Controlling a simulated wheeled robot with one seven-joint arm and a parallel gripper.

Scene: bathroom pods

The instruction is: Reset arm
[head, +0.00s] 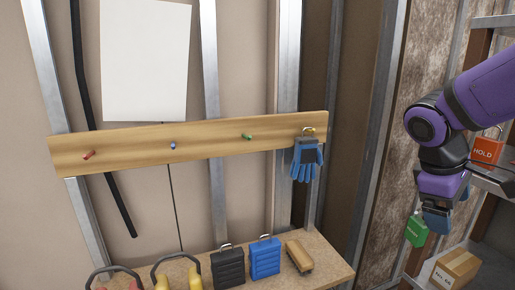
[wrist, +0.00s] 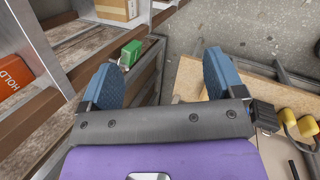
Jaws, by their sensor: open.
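My gripper (head: 437,218) hangs at the right of the head view at the end of my purple arm, pointing down. In the wrist view its two blue-padded fingers (wrist: 160,72) stand wide apart with nothing between them. A green padlock-like tag (head: 416,229) shows just left of the gripper in the head view. The same green thing (wrist: 130,53) lies past the left finger in the wrist view, by the shelf rail; I cannot tell how far below it is.
A wooden peg board (head: 215,142) holds blue gloves (head: 305,162) on its yellow peg; the red, blue and green pegs are bare. Below, a bench (head: 318,268) carries earmuffs, black and blue padlock-shaped items and a brush. Metal shelving at right holds an orange HOLD lock (head: 486,150) and cardboard box (head: 456,268).

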